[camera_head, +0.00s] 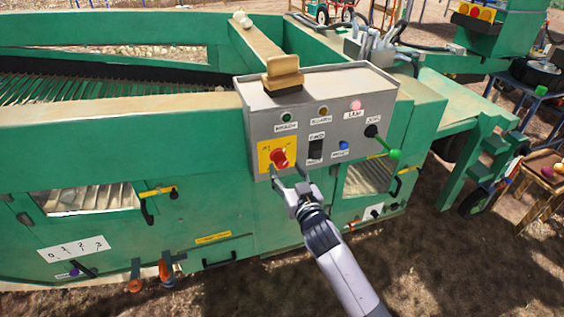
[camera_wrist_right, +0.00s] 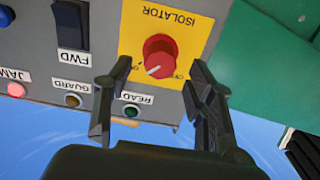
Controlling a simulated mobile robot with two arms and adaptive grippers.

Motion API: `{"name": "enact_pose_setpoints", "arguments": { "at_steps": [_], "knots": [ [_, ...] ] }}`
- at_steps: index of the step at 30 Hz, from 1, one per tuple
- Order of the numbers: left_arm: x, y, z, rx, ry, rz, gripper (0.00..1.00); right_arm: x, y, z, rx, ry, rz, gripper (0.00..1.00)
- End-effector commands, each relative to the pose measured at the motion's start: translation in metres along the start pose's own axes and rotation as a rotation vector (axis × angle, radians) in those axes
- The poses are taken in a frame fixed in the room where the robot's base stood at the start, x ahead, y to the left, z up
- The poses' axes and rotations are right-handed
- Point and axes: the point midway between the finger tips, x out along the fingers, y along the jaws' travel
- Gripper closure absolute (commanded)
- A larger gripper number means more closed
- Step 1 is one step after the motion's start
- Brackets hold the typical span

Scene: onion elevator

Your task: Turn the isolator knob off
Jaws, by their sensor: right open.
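The red isolator knob (camera_head: 279,157) sits on a yellow plate (camera_head: 263,160) at the lower left of the grey control box (camera_head: 255,104). In the right wrist view the knob (camera_wrist_right: 160,55) appears upside down, with a white pointer mark near its lower edge, on the yellow plate marked ISOLATOR (camera_wrist_right: 190,32). My right gripper (camera_head: 287,175) is open just in front of and below the knob. In the wrist view its fingers (camera_wrist_right: 158,75) stand on either side of the knob's lower part; I cannot tell whether they touch it. My left gripper is not in view.
Beside the knob are a black FWD switch (camera_head: 316,148), a blue button (camera_head: 344,145) and a green-tipped lever (camera_head: 394,154). The JAM lamp (camera_head: 356,105) glows red. A wooden-handled brush (camera_head: 283,74) lies on top of the box. Green machine panels surround the box.

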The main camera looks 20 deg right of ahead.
Motion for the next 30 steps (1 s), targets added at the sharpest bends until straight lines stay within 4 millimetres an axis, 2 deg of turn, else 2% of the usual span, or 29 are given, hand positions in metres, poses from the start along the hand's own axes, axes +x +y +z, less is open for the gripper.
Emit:
{"name": "enact_pose_setpoints", "arguments": {
  "at_steps": [3, 7, 12, 19, 30],
  "knots": [
    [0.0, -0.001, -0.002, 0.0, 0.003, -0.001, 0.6, 0.021, 0.0, -0.001, -0.002, 0.001, 0.0, 0.49],
    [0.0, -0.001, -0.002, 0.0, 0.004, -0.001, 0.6, 0.035, 0.0, 0.0, 0.0, 0.0, 0.0, 0.49],
    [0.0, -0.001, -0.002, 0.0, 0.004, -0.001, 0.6, 0.043, 0.0, 0.001, 0.0, -0.001, 0.0, 0.49],
    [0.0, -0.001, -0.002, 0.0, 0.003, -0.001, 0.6, 0.043, 0.0, 0.0, 0.0, 0.0, 0.0, 0.49],
    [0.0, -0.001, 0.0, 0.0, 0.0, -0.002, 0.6, 0.043, 0.0, 0.0, 0.0, 0.0, 0.0, 0.73]
  ]
}}
